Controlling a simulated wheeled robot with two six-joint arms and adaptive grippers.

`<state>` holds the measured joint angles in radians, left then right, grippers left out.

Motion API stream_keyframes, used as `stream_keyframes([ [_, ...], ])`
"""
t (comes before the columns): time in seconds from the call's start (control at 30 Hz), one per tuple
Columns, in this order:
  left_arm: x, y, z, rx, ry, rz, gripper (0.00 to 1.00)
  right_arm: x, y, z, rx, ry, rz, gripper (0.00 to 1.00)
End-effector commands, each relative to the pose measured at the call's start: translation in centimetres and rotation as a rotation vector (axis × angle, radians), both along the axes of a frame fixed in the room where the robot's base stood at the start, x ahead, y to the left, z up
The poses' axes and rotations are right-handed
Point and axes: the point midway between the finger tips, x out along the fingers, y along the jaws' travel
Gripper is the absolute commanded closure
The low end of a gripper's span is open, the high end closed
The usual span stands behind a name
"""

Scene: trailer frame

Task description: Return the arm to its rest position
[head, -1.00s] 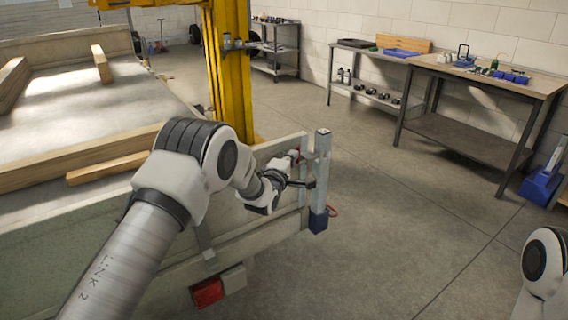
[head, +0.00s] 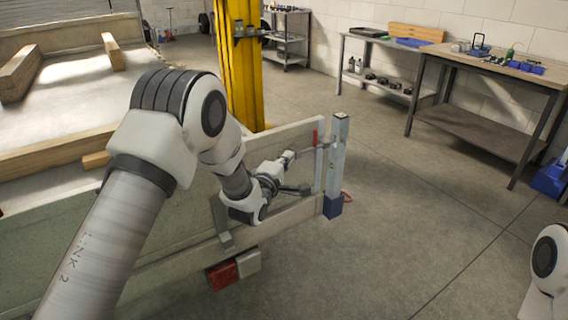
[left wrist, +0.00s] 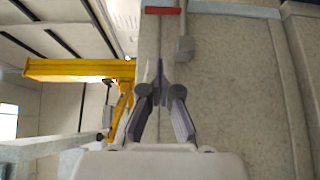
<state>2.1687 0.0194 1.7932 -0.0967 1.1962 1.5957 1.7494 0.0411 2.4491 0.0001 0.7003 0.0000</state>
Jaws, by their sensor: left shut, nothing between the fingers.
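My left arm reaches in from the left in the head view, bent at the elbow beside the trailer's pale side panel (head: 290,212). My left gripper (head: 306,190) is near the panel's end, short of the grey corner post (head: 338,160) with its blue foot. In the left wrist view the gripper's dark fingers (left wrist: 160,68) come together at their tips with nothing between them. Behind them are the speckled panel (left wrist: 230,90), a grey latch piece (left wrist: 185,45) and a red strip (left wrist: 163,10). My right gripper is out of view.
A yellow post (head: 240,70) stands behind the panel. Wooden beams (head: 60,152) lie on the trailer bed. A workbench (head: 480,120) with tools and a lower shelf unit (head: 385,85) stand at the back right. The floor (head: 420,220) between is clear.

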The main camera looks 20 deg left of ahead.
Motion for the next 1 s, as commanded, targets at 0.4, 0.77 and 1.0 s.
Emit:
stream_keyframes([
  [0.4,-1.0,0.1,0.1,-0.001,-0.001,0.001,1.00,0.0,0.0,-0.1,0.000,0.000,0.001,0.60],
  [0.77,-3.5,0.3,-7.5,-0.003,0.146,0.005,1.00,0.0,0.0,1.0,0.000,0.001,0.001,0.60],
  [1.0,-17.6,1.0,-23.5,0.177,0.636,-0.024,1.00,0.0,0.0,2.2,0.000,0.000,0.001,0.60],
])
